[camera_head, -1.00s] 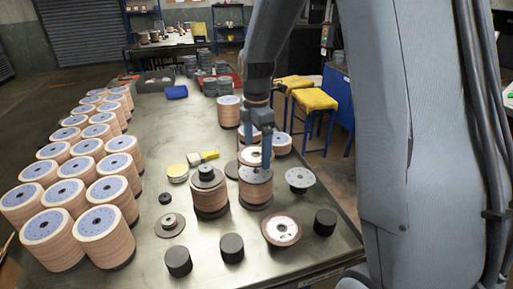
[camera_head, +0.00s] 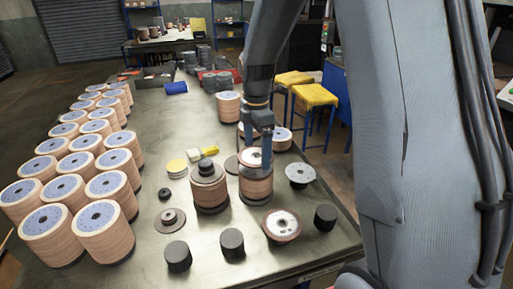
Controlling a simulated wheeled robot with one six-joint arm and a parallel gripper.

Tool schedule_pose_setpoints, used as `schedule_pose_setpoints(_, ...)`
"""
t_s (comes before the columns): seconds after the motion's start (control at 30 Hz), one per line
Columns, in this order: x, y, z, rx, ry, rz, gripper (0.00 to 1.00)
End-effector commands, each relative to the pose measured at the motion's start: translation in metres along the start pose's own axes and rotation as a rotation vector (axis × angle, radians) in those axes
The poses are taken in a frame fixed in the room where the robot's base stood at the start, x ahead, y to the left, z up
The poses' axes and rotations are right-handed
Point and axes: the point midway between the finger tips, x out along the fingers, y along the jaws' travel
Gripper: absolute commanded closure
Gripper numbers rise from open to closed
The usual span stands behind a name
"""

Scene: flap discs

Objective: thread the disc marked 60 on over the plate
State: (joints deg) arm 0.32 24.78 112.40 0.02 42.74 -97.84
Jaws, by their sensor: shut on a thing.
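My gripper (camera_head: 258,152) points down over the middle of the table and is shut on a flap disc (camera_head: 248,158) with a tan rim and a pale centre. The disc is just above or on a tan stack of discs (camera_head: 256,186); I cannot tell whether they touch. The fingers hide part of the disc and of the stack's top. No number can be read on any disc, so I cannot confirm the 60. Which piece is the plate is unclear; a dark flanged plate (camera_head: 171,219) lies at the front left and a grey round plate (camera_head: 299,174) stands on the right.
A stack with a dark knob on top (camera_head: 208,186) stands close left of the held disc. A loose disc (camera_head: 281,225) and black cylinders (camera_head: 231,243) are in front. Many blue-topped stacks (camera_head: 102,220) fill the left side. Bare table lies at the centre back.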

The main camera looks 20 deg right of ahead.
Motion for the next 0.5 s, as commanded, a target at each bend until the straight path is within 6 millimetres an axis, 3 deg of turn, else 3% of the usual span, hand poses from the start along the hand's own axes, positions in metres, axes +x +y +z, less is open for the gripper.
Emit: schedule_pose_setpoints(0.5, 0.0049, 0.0000, 0.0000, 0.000, 0.000, 0.000, 0.37)
